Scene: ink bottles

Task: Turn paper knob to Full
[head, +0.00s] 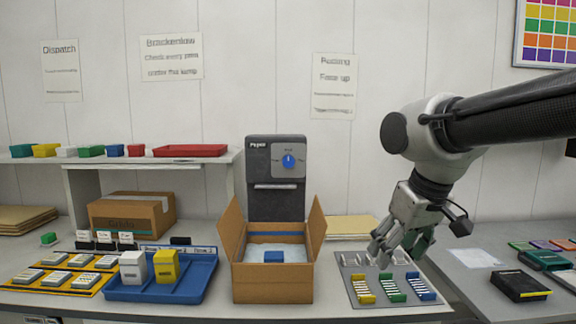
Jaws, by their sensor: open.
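The paper knob (288,161) is a round blue dial on a pale plate on the front of a dark grey paper dispenser (276,205). Its light pointer mark appears to point straight up. Small labels sit above and to the sides of the knob, too small to read surely. My gripper (400,250) is open with its fingers pointing down. It hangs over the grey mat at the right, to the right of the knob and lower than it, well apart from the dispenser. I see nothing between its fingers.
An open cardboard box (272,283) stands in front of the dispenser, flaps raised. A grey mat (350,262) with yellow, green and blue items lies under my gripper. A blue tray (130,290) with white and yellow items is left. A shelf (80,160) runs behind it.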

